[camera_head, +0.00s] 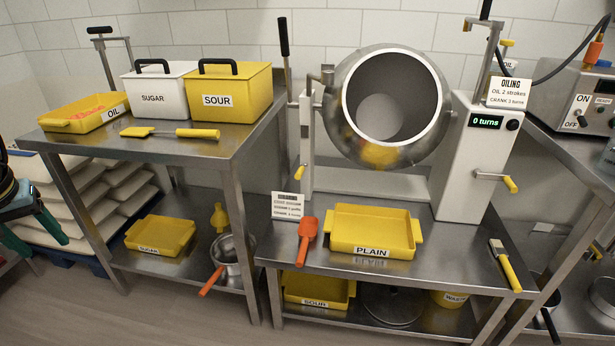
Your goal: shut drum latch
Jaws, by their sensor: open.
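The steel drum (343,143) stands in the middle, its round mouth open and facing me. It hangs between a white post on the left (306,140) and a white control housing (462,165) on the right. A small yellow-tipped lever (299,172) hangs down on the left post. A tall black-handled lever (284,40) stands upright behind that post. I cannot tell which part is the drum latch or how it is set. My gripper (47,246) is at the far left edge, partly cut off. It is open with nothing visible between its fingers, far from the drum.
A yellow PLAIN tray (371,252) and an orange scoop (306,236) lie before the drum. A yellow-tipped crank (510,184) sticks out from the housing. The left table (165,152) holds the OIL tray and the SUGAR and SOUR bins. The floor (170,310) in front is clear.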

